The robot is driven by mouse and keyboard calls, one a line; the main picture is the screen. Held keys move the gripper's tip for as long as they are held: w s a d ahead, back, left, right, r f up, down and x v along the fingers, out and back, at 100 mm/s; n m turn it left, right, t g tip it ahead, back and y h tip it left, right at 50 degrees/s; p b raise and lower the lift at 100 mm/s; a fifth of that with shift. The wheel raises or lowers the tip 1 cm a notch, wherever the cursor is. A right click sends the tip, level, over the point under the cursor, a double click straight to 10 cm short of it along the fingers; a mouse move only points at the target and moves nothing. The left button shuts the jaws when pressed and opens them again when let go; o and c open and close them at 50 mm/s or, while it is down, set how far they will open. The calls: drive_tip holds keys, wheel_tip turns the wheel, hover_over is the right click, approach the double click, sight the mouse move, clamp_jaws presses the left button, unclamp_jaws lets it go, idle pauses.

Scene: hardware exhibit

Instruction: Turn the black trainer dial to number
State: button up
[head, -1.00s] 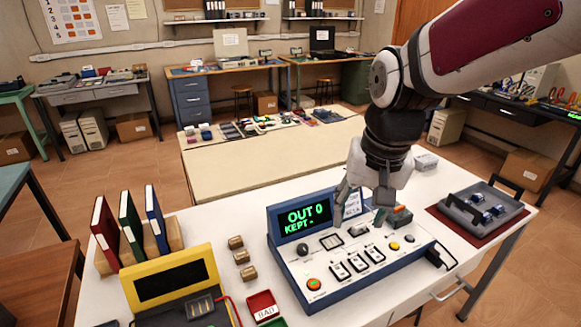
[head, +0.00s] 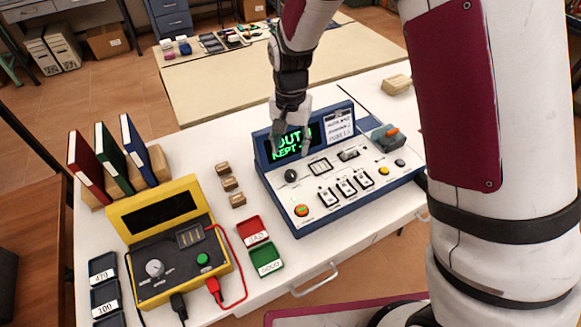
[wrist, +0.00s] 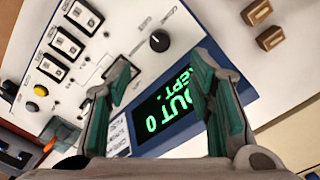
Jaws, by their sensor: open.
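The black dial (head: 291,175) is a small round knob on the left of the blue trainer's (head: 340,218) sloped white panel, below the green display. It also shows in the wrist view (wrist: 160,41), with a pale mark on its top, just beyond and between my fingertips. My gripper (head: 290,142) is open and empty, above the panel in front of the display, apart from the dial. In the wrist view my gripper (wrist: 162,72) has its teal-padded fingers spread. The display (wrist: 168,112) reads "OUT 0" and "KEPT"; in the head view my fingers partly cover it.
A yellow meter box (head: 172,245), red tray (head: 252,231), green tray (head: 266,260) and small wooden blocks (head: 228,184) stand to the left.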

sight(291, 173)
wheel_tip(291, 173, down, 10)
drive_tip(key=shift+f+p, duration=0.2)
drive_tip(key=shift+p, duration=0.2)
drive_tip(key=shift+c, duration=0.6)
clamp_jaws()
